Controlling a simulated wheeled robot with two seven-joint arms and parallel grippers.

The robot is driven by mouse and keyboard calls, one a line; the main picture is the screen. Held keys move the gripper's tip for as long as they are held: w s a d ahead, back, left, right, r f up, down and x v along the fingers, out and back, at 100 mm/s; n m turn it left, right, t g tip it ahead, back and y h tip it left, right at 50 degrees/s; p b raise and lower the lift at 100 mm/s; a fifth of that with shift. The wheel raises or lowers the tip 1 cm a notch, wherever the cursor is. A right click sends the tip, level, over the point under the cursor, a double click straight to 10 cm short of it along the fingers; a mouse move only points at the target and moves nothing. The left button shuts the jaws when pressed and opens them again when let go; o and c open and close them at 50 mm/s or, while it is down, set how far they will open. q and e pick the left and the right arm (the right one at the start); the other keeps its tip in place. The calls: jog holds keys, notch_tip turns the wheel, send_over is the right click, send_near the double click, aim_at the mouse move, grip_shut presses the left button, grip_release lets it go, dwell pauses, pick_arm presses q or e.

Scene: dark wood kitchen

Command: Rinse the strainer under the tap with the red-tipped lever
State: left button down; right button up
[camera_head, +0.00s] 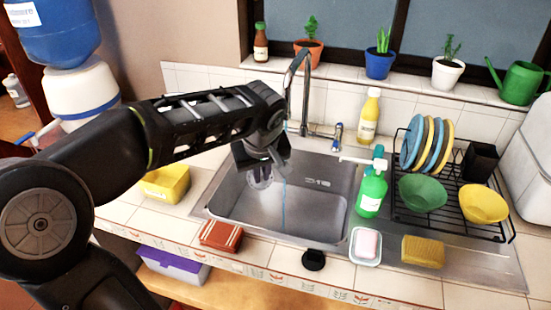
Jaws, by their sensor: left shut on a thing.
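My left gripper (262,158) is over the left part of the sink (325,200), pointing down. It is shut on the strainer (259,178), a small pale round thing partly hidden by the fingers. The curved metal tap (304,90) stands behind the sink. A thin blue stream of water (283,205) falls from it into the basin, just right of the strainer in the picture. A lever with a blue tip (338,131) stands right of the tap. My right gripper is out of view.
A green soap bottle (372,190) stands at the sink's right edge, beside a dish rack (455,225) with plates and bowls. A yellow tub (166,184), a red-brown box (221,235), a soap dish (365,258) and a sponge (423,252) lie around the sink.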

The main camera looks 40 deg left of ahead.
pick_arm(q)
jog(key=s+r+p, duration=0.1)
jog(key=s+r, duration=0.3)
jog(key=s, duration=0.1)
jog(key=shift+d, duration=0.35)
